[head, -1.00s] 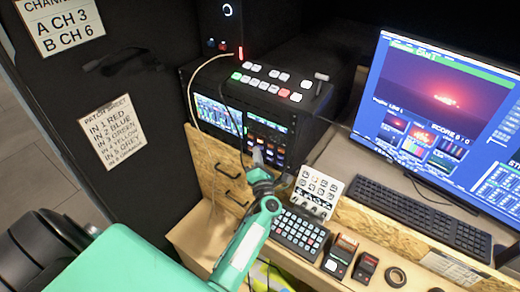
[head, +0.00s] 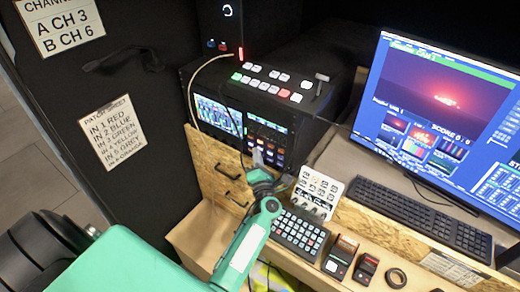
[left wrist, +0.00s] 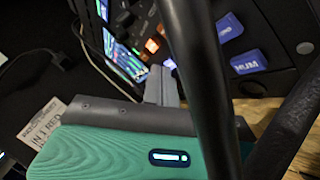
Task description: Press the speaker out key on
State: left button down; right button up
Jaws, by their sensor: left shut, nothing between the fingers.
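A key panel (head: 266,147) with rows of small keys, some lit orange, sits in the black rack, right of a lit screen (head: 219,115). I cannot read which key is the speaker out key. My left gripper (head: 257,158) is shut and empty, with its tips at the lower left of the key panel and covering part of it. Whether it touches a key is unclear. In the left wrist view the grey fingers (left wrist: 162,86) point at the panel, near an orange-lit key (left wrist: 152,45) and blue labelled blocks (left wrist: 248,62). My right gripper is out of view.
A switcher with white, green and red buttons (head: 270,82) tops the rack. A white button box (head: 318,190) and a grey keypad (head: 298,232) stand right of my arm. A keyboard (head: 415,215) and large monitor (head: 445,110) are farther right. A cable (head: 190,90) hangs down the rack's left side.

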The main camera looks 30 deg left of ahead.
pick_arm(q)
jog(key=shift+s, duration=0.5)
jog(key=s+p, duration=0.1)
jog(key=s, duration=0.5)
jog(key=shift+a, duration=0.25)
dwell(0.3)
